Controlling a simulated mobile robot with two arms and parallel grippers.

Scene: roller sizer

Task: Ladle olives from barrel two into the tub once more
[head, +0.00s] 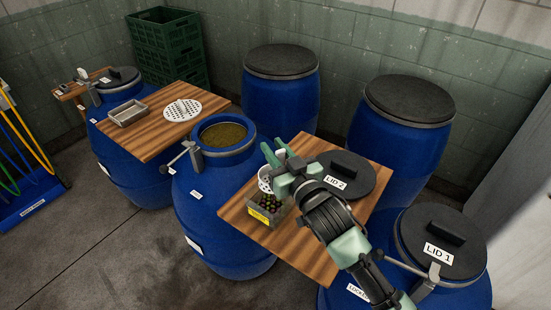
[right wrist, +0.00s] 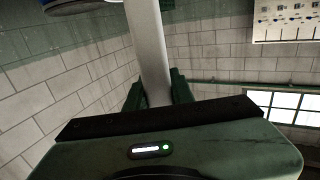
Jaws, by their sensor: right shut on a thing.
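My right gripper (head: 281,158) is shut on the ladle, whose white perforated bowl (head: 265,179) hangs just below it. In the right wrist view the ladle's pale handle (right wrist: 150,50) runs between the fingers. The bowl is over or beside the small tub (head: 274,218), which has a yellow label and holds dark and green olives. I cannot tell whether the bowl touches the tub or holds olives. Barrel two (head: 216,215) stands open to the left, with brownish-green contents (head: 224,134) at its mouth. My left gripper is out of view.
Lid 2 (head: 353,168) lies on the right wooden board (head: 290,236). Lid 1 (head: 452,228) covers the front-right barrel. The left board (head: 160,135) holds a metal tray (head: 128,113) and a perforated disc (head: 183,110). Closed barrels (head: 281,92) stand behind.

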